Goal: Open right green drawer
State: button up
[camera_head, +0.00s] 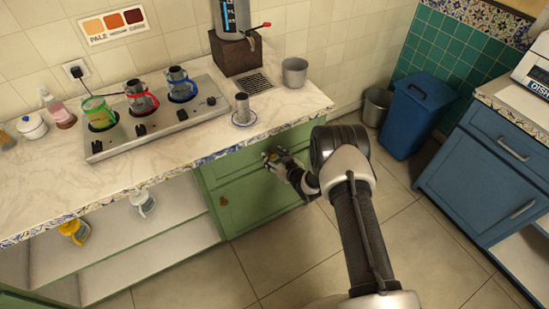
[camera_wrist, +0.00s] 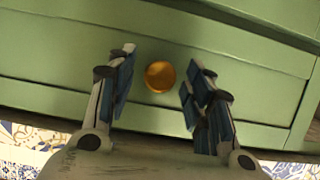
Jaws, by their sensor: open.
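The right green drawer (camera_head: 232,168) is the top front of the green cabinet below the marble counter, and it looks flush and closed. Its round orange-gold knob (camera_wrist: 160,76) shows clearly in the wrist view. My gripper (camera_head: 272,158) is in front of the drawer, just under the counter edge. In the wrist view my gripper (camera_wrist: 155,85) is open, with one finger on each side of the knob. The head view shows the knob partly hidden by my gripper.
A green door with its own knob (camera_head: 223,201) lies below the drawer. The counter edge (camera_head: 225,150) overhangs close above my gripper. Open shelves (camera_head: 160,230) with jugs are to the left. A blue bin (camera_head: 410,115) and blue cabinet (camera_head: 485,180) stand right. The floor in front is clear.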

jog(key=shift+c, duration=0.2)
grip_shut()
dwell(0.3)
